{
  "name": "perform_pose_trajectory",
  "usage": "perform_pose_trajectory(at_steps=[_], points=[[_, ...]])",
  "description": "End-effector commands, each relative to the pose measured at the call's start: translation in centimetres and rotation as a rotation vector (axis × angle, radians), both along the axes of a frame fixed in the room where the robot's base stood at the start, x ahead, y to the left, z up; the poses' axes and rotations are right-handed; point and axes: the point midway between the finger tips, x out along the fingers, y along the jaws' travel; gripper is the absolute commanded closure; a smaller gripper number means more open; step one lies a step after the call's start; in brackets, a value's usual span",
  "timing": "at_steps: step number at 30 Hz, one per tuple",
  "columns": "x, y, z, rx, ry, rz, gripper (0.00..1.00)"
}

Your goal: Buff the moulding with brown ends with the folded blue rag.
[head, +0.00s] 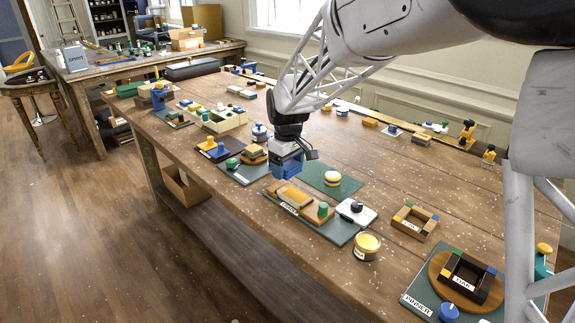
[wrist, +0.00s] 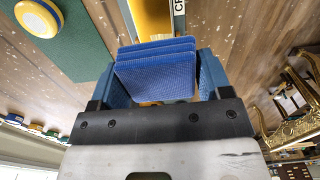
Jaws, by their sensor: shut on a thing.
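My gripper (head: 288,172) is shut on the folded blue rag (wrist: 155,75), which shows as several stacked layers between the blue fingers in the wrist view. In the head view the rag is hard to tell from the blue fingers. The moulding with brown ends (head: 290,196) has a gold middle and lies on a dark green board with a white label, just in front of and below my gripper. In the wrist view a strip of its gold (wrist: 155,18) shows beyond the rag. I cannot tell whether the rag touches it.
A green mat with a yellow-and-white round pad (head: 332,178) lies just behind. A white block with a black knob (head: 356,210) and an open tin of yellow stuff (head: 367,246) stand to the right. A wooden frame (head: 414,222) lies farther right. Several small things crowd the left.

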Motion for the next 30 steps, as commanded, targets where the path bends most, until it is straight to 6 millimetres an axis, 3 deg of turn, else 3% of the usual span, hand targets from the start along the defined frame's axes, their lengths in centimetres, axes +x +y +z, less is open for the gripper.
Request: perform_pose_trajectory(at_steps=[24,26,30], points=[[0.0,0.0,-7.7,-0.001,0.002,0.000,0.51],[0.5,0.5,-7.0,0.000,-0.001,0.001,0.54],[1.4,1.4,-7.6,0.000,0.001,0.000,0.54]])
